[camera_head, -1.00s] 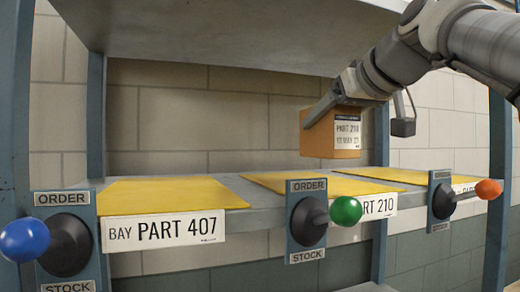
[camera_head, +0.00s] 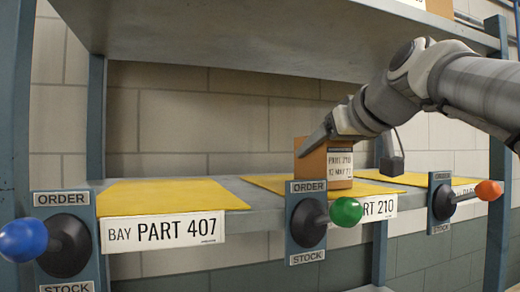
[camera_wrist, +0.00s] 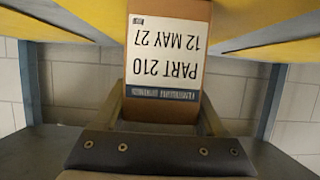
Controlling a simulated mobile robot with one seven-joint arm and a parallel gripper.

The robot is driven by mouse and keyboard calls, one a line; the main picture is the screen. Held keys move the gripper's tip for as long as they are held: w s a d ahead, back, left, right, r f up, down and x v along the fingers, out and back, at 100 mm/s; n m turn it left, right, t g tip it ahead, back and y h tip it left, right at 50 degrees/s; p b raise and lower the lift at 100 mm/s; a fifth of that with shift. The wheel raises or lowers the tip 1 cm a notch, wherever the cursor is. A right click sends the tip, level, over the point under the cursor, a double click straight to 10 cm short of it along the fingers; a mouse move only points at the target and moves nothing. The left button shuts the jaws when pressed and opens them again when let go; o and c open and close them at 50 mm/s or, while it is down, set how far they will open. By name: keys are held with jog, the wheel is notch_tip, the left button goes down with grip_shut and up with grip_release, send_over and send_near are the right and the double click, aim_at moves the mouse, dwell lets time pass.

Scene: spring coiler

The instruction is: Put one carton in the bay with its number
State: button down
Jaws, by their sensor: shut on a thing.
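A brown carton (camera_head: 322,163) with a white label reading PART 210 is held in my gripper (camera_head: 318,140). In the wrist view the carton (camera_wrist: 165,100) sits between the two fingers of my gripper (camera_wrist: 165,115), its label upside down in the picture. In the head view the carton is upright, at or just above the yellow mat (camera_head: 270,183) of the bay labelled PART 210 (camera_head: 379,207). The lever plate in front hides part of its lower edge, so I cannot tell whether it touches the mat.
The bay labelled PART 407 (camera_head: 160,229) has an empty yellow mat (camera_head: 165,195) at left. Levers with blue (camera_head: 22,241), green (camera_head: 346,211) and orange (camera_head: 488,190) knobs stick out in front of the shelf. An upper shelf (camera_head: 280,35) hangs above, and a post (camera_head: 96,120) stands at left.

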grip_release()
jog(key=shift+f, duration=0.15)
jog(key=shift+r, duration=0.3)
jog(key=b+v, duration=0.1)
jog(key=v, duration=1.1)
